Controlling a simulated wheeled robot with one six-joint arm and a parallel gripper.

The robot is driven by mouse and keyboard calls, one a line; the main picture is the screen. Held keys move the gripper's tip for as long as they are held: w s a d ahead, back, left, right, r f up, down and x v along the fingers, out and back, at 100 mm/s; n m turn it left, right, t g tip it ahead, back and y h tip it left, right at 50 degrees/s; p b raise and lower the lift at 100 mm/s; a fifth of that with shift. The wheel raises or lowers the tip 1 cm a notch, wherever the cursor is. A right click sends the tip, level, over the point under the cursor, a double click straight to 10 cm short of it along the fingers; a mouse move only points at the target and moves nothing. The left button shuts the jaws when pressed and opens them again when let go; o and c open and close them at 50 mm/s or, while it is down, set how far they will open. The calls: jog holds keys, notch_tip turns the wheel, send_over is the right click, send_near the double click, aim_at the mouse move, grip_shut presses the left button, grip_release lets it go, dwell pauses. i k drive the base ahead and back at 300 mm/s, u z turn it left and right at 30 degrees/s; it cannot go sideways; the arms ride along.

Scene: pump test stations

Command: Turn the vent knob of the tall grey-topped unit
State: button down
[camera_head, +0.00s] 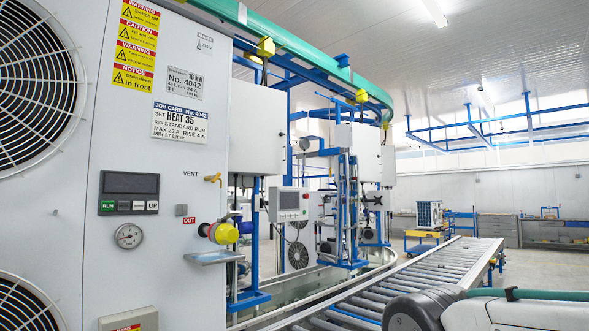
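A tall white unit (80,190) fills the left of the view, very close. Its top is cut off, so I cannot tell whether it is grey. A small brass-yellow vent knob (212,178) sticks out near the right edge of its front, beside the word VENT. Nothing touches the knob. My gripper is not in view; a dark and white rounded part at the bottom right seems to be my arm.
Below the knob are a red, yellow and purple fitting (220,232) and a small shelf (215,257). A control panel (129,192) and round gauge (129,235) sit left of them. A roller conveyor (400,285) runs along the right.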

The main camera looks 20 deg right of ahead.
aim_at(215, 178)
jog(key=z, duration=0.65)
jog(key=k, duration=0.9)
jog(key=z, duration=0.7)
jog(key=i, duration=1.55)
jog(key=u, duration=1.4)
jog(key=i, duration=0.6)
jog(key=u, duration=0.7)
